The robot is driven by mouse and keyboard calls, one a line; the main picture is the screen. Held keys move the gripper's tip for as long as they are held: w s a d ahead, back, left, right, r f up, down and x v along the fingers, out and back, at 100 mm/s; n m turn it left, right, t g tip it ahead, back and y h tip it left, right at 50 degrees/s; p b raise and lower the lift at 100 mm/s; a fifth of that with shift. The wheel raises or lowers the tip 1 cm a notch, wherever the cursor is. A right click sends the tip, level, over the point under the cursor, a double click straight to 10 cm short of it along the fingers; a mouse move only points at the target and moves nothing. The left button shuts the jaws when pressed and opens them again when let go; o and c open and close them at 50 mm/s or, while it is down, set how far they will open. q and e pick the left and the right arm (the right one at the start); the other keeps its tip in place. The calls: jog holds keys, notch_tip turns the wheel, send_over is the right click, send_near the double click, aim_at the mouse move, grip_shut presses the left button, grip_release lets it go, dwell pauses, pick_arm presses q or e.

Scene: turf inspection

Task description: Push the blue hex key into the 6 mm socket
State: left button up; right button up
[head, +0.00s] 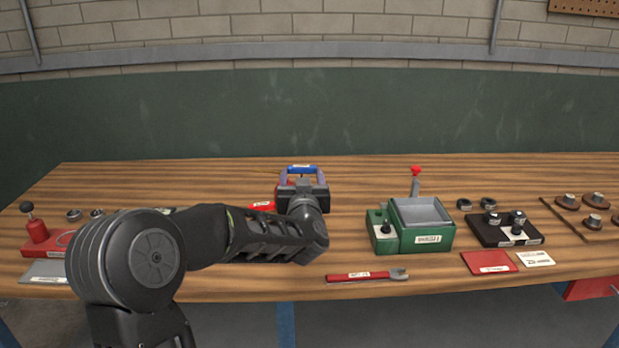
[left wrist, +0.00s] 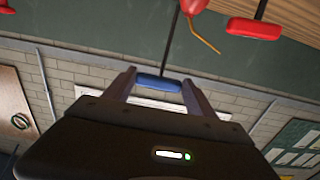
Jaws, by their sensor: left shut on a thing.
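My left gripper (head: 301,173) reaches out over the middle of the bench. It also shows in the left wrist view (left wrist: 158,79). It is shut on the blue handle of the hex key (head: 301,167), which lies crosswise between the fingers. In the left wrist view the blue hex key (left wrist: 158,83) has a thin dark shaft running up out of the frame. The shaft's tip is not visible. I cannot make out the 6 mm socket; my gripper and wrist cover that part of the bench in the head view. My right gripper is not in view.
Near the gripper lies a red object (head: 262,206); the left wrist view shows a red handle (left wrist: 254,28) and an orange bent rod (left wrist: 205,35). A green box (head: 428,239) stands right. A red-handled wrench (head: 362,276) lies at the front edge. A black block (head: 505,230) stands farther right.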

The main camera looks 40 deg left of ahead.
pick_arm(q)
jog(key=shift+s+a+r, duration=0.1)
jog(key=shift+s, duration=0.1)
jog(key=shift+w, duration=0.1)
jog(key=shift+f+b, duration=0.25)
jog(key=shift+b, duration=0.1)
jog(key=shift+f+b, duration=2.3)
jog(key=shift+f, duration=0.4)
jog(key=shift+f+b, duration=2.05)
jog(key=shift+f, duration=0.25)
jog(key=o, duration=1.5)
jog(key=shift+c, duration=0.2)
